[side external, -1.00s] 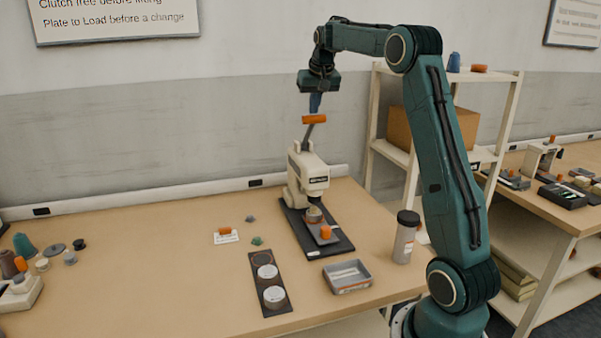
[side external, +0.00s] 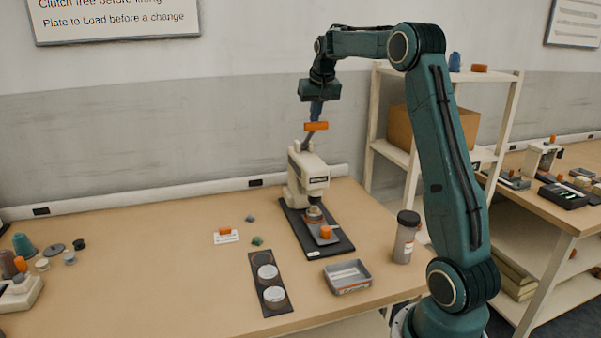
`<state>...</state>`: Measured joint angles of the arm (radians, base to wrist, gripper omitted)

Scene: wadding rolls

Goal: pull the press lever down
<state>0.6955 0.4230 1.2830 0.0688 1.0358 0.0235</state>
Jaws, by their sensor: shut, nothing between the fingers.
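The press (side external: 308,176) is a cream machine on a black base plate (side external: 338,246) on the bench. Its lever rises from the top, with an orange handle (side external: 316,126) at the upper end. My gripper (side external: 317,115) points down from above, its blue fingers shut and empty, with the tips at or just over the orange handle. I cannot tell for certain whether they touch it. Under the press head is a small round part, with an orange knob (side external: 326,232) in front of it on the plate.
A dark strip with round white-topped tins (side external: 274,295), a grey tray (side external: 347,277) and a lidded jar (side external: 405,237) stand in front of and beside the press. A card with an orange piece (side external: 226,235) lies left. Shelves (side external: 390,150) stand behind my arm.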

